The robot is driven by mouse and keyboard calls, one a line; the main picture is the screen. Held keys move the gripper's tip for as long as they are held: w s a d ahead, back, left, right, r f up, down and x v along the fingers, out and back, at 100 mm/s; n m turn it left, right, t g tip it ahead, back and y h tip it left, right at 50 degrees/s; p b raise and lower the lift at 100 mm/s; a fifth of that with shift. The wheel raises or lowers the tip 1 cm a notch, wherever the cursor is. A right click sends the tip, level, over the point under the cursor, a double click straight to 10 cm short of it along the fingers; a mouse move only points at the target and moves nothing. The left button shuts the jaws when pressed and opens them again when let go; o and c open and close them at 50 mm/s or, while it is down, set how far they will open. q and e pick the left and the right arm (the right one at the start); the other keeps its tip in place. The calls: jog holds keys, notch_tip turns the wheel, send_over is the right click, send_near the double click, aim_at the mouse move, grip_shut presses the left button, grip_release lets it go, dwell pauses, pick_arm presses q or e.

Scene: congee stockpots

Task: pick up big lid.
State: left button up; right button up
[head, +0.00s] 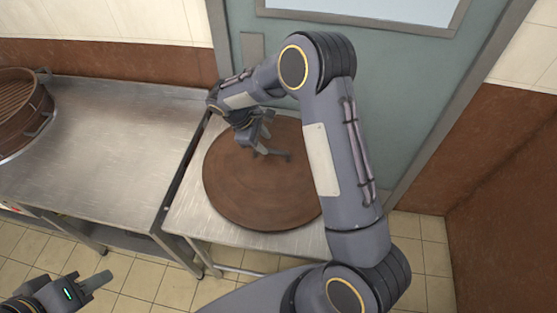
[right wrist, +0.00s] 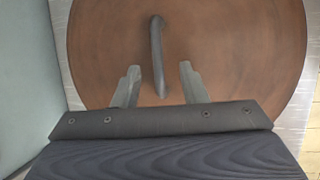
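The big lid (head: 245,200) is a wide, round brown disc lying flat on a small metal table. Its dark bar handle (right wrist: 157,48) stands at its middle in the right wrist view; the lid (right wrist: 240,50) fills most of that view. My right gripper (head: 266,143) is over the lid. In the right wrist view its two fingers (right wrist: 159,78) are apart, one on each side of the near end of the handle, and do not visibly touch it. My left gripper (head: 98,281) is at the lower left, away from the lid; its finger opening is not clear.
A longer steel counter (head: 95,135) stands to the left, with a gap between it and the lid's table (head: 190,215). A round brown steamer-like vessel (head: 22,115) sits on its left end. A grey-green door (head: 400,90) is close behind the lid. Tiled floor is open in front.

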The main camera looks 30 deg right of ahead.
aim_at(274, 151)
jog(key=p+x, duration=0.2)
jog(key=x, duration=0.4)
jog(key=shift+w+d+f, duration=0.1)
jog(key=shift+d+f, duration=0.1)
jog(key=shift+d, duration=0.05)
jog(key=shift+d+f, duration=0.25)
jog(key=shift+f, duration=0.3)
grip_shut()
jog(key=shift+r, duration=0.15)
dwell(0.5)
